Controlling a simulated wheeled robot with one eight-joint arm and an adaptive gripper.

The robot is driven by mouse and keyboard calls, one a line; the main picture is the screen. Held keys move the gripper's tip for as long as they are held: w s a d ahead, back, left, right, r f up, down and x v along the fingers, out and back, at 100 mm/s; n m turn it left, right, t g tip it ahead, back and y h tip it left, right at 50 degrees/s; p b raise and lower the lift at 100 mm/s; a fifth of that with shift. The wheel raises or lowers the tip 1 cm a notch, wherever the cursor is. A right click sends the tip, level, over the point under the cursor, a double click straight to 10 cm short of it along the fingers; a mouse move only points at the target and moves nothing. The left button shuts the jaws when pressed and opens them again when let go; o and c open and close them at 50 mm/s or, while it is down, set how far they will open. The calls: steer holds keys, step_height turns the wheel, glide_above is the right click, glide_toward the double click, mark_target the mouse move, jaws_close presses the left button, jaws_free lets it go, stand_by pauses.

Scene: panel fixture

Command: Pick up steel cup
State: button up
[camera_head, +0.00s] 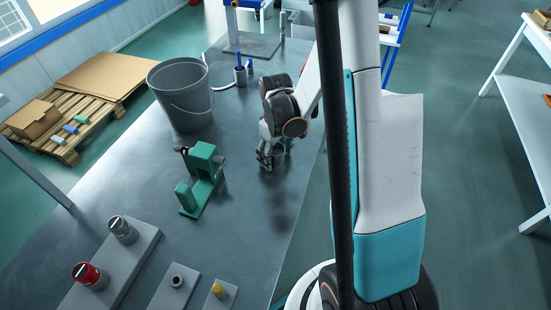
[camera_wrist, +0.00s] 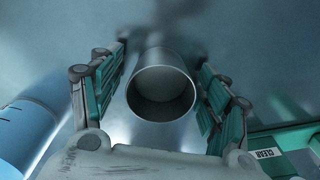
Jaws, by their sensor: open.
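The steel cup (camera_wrist: 161,60) is a grey metal cylinder in the wrist view, its round open mouth facing the camera. My gripper (camera_wrist: 160,72) is open, with one green-padded finger on each side of the cup. A narrow gap shows between the cup and each finger, so neither appears to touch it. In the head view my gripper (camera_head: 270,160) is low over the grey table, right of the green vise-like device. I cannot make out the cup there; my gripper and arm likely hide it.
The green device (camera_head: 203,180) stands close left of my gripper. A grey bucket (camera_head: 182,95) is behind it on the table (camera_head: 235,215). Panel blocks with a red knob (camera_head: 90,275) and a grey knob (camera_head: 123,230) are at front left. A blue cylinder (camera_wrist: 22,135) shows in the wrist view.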

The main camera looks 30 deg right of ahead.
steer(key=c, duration=1.3)
steer(key=shift+r, duration=0.2)
